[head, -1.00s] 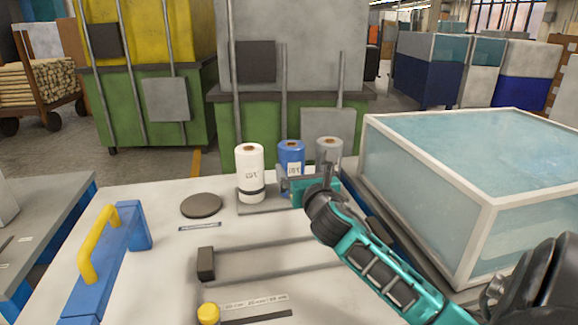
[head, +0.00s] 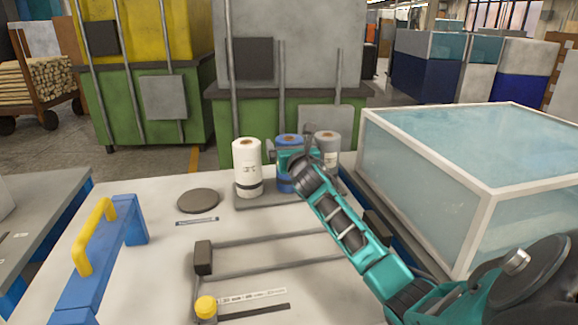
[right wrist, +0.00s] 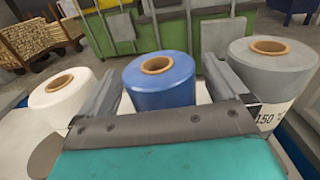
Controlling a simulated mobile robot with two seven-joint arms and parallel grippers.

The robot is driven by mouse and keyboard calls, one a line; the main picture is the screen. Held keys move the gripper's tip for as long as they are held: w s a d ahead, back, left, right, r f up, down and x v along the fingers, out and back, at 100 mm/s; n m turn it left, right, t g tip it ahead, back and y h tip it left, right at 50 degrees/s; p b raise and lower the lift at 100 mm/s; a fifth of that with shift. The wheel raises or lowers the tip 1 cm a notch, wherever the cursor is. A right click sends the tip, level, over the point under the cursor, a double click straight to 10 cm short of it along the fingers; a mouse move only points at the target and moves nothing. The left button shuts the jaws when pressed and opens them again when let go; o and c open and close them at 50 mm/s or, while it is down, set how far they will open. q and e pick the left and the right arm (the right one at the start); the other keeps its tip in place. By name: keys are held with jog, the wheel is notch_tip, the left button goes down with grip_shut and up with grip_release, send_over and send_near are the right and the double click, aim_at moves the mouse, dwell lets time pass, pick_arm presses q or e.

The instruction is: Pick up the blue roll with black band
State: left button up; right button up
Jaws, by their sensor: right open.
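The blue roll (head: 290,140) stands upright in the middle of a row of three rolls at the back of the table. It also shows in the right wrist view (right wrist: 160,85), between the two fingers. Its lower part, where a band could be, is hidden by my gripper. My right gripper (head: 285,160) is open at the blue roll, with one finger (right wrist: 97,103) on its left and one (right wrist: 228,80) on its right. Contact cannot be told. My left gripper is not in view.
A white roll (head: 247,165) with a dark band stands close left, a grey roll (head: 327,148) close right, on a grey tray (head: 255,204). A large clear-walled box (head: 430,185) stands right of my arm. A dark disc (head: 198,201) and a blue holder with yellow handle (head: 105,245) lie left.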

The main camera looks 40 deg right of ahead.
jog(key=shift+w+d, duration=0.2)
jog(key=shift+w, duration=0.15)
jog(key=c, duration=1.5)
